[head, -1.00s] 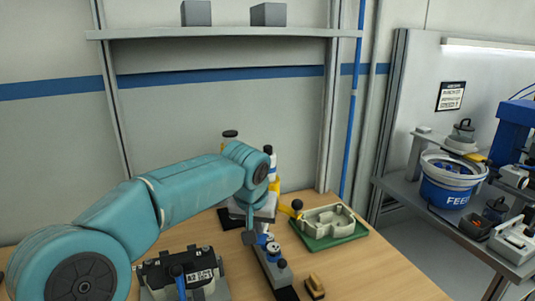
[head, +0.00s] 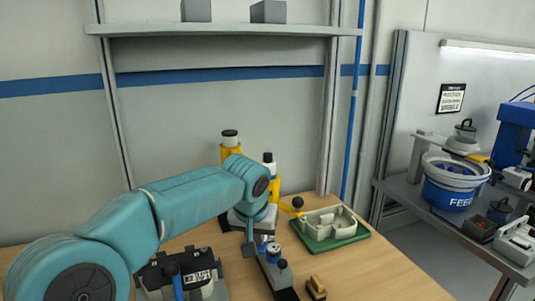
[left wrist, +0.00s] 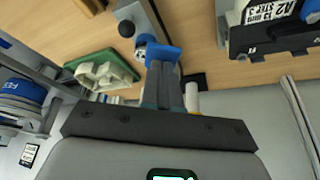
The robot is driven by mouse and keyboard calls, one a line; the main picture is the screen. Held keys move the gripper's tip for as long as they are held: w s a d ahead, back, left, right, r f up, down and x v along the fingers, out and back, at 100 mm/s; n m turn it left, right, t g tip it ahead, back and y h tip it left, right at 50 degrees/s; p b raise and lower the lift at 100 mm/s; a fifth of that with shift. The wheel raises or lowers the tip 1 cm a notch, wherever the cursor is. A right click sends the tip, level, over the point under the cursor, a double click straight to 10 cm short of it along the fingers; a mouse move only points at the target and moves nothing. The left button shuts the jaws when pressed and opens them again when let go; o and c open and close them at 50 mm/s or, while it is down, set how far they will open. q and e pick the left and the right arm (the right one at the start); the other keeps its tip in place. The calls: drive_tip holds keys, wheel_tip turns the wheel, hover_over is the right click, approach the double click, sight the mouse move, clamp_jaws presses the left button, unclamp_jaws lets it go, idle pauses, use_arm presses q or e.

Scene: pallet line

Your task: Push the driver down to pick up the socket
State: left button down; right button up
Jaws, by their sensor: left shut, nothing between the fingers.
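My left gripper (head: 249,250) is shut and empty, low over the bench, beside a grey rail-like fixture (head: 275,272) with blue and dark knobs. In the left wrist view its dark fingers (left wrist: 166,82) lie together, and a blue block (left wrist: 163,53) shows at their tips; I cannot tell whether it is part of the gripper or of the fixture. Two upright yellow, black and white tools (head: 230,150) stand behind my arm, partly hidden by it. I cannot tell which thing is the driver, and no socket can be made out clearly. My right gripper is out of view.
A green tray with a pale casting (head: 330,225) lies right of the fixture. A small brown block (head: 316,288) is at the front. A dark labelled unit (head: 180,272) stands left of the gripper. A side bench holds a blue bucket (head: 450,190).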

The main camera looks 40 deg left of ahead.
use_arm(q)
drive_tip(key=shift+f+b, duration=0.75)
drive_tip(key=shift+f, duration=0.4)
drive_tip(key=shift+s+f, duration=0.1)
drive_tip(key=shift+f, duration=0.2)
drive_tip(key=shift+r, duration=0.25)
drive_tip(key=shift+r, duration=0.1)
wheel_tip(320, 180, up, 9)
drive_tip(key=p, duration=0.8)
drive_tip(key=shift+r, duration=0.15)
idle(0.3)
